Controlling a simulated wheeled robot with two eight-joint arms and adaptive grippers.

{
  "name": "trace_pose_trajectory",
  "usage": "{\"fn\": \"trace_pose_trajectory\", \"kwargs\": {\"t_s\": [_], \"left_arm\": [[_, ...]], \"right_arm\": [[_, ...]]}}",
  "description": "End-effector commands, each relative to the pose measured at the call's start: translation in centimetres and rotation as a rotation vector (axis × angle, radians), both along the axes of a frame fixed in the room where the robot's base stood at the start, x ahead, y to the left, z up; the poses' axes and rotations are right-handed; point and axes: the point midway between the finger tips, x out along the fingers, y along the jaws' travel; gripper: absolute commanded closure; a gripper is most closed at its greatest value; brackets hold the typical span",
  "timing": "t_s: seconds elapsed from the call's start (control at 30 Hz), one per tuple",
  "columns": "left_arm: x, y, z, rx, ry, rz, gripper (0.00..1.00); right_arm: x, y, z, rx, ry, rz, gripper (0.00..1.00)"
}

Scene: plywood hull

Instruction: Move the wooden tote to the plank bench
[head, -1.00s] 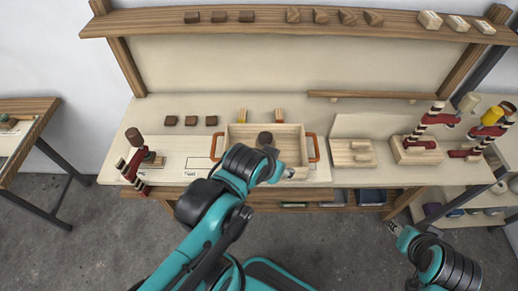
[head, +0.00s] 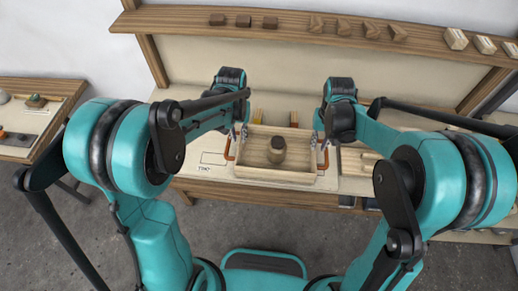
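The wooden tote (head: 318,181) is a shallow open tray with an orange handle at each end. It sits on the pale workbench in the middle of the head view. A round wooden piece with a dark top (head: 277,148) stands inside it. My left gripper (head: 237,140) is at the tote's left handle. My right gripper (head: 319,145) is at the right handle. Both are small and partly covered by my arms, so I cannot tell whether the fingers are closed on the handles. I cannot tell for sure which surface is the plank bench.
A separate wood-edged table (head: 62,118) stands at the left with small items on it, across a floor gap. A shelf (head: 290,30) with several small blocks runs along the back. Light wooden pieces (head: 352,162) lie right of the tote, partly hidden by my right arm.

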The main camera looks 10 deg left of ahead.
Motion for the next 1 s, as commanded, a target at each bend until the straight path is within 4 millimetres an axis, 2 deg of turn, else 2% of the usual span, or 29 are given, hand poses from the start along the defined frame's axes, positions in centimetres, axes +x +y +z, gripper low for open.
{"fn": "trace_pose_trajectory", "kwargs": {"t_s": [0.43,0.8,1.0], "left_arm": [[0.2,-0.1,-0.7,0.001,0.008,0.0,0.82],[0.2,-0.1,-5.9,0.001,0.007,0.0,0.82],[0.2,-0.1,-7.7,0.001,0.007,0.0,0.82]], "right_arm": [[0.2,0.1,-0.7,-0.001,0.008,0.0,0.82],[0.2,0.1,-5.9,-0.001,0.007,0.0,0.82],[0.2,0.0,-7.7,-0.001,0.007,0.0,0.82]]}}
